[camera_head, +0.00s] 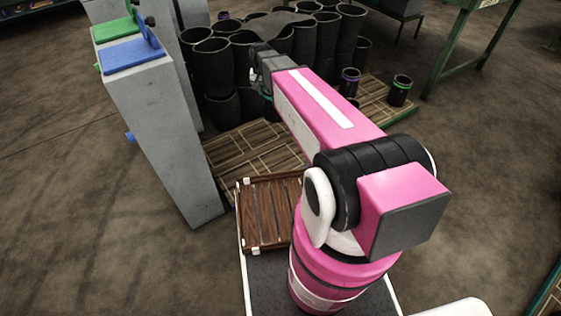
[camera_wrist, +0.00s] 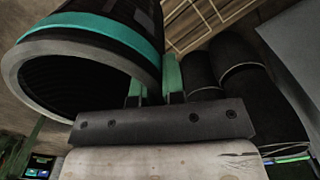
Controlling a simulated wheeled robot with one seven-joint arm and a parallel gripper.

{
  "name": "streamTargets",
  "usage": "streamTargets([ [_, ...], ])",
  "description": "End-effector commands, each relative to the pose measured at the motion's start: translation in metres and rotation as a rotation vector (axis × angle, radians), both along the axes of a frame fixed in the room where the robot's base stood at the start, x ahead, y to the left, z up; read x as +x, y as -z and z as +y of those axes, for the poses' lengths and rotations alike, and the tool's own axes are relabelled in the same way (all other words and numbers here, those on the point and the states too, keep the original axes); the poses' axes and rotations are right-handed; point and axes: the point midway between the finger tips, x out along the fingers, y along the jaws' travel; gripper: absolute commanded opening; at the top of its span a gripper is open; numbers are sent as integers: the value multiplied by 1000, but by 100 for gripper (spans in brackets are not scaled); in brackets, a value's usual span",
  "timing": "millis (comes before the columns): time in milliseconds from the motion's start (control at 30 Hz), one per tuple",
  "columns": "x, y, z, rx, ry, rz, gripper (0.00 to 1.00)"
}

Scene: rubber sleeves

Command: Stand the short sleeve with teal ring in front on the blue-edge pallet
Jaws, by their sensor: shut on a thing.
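In the wrist view, a black sleeve with a teal ring (camera_wrist: 95,27) near its rim fills the upper left, its open end facing the camera. My gripper (camera_wrist: 156,82) is shut on this sleeve's wall, with one teal finger on each side. In the head view my arm reaches out over the far pallet area, and its wrist hides most of the gripper and the held sleeve. A slatted wooden pallet (camera_head: 240,150) lies on the floor beside the grey block. A little blue shows at its near left corner; most of its edge is hidden.
Many tall black sleeves (camera_head: 212,62) stand packed behind the pallet. A green-ringed sleeve (camera_head: 400,88) and a purple-ringed one (camera_head: 350,80) stand at the right. A grey block (camera_head: 165,130) borders the pallet's left. A brown slatted tray (camera_head: 262,248) is near my base.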

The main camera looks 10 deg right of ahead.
Motion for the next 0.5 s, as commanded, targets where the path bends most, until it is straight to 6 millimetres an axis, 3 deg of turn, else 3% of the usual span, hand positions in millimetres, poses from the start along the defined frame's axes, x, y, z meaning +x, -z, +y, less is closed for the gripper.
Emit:
streamTargets([
  [33, 5, 16, 5, -1, 9, 2, 0],
  [500, 11, 155, 46, -2, 105, 2, 0],
])
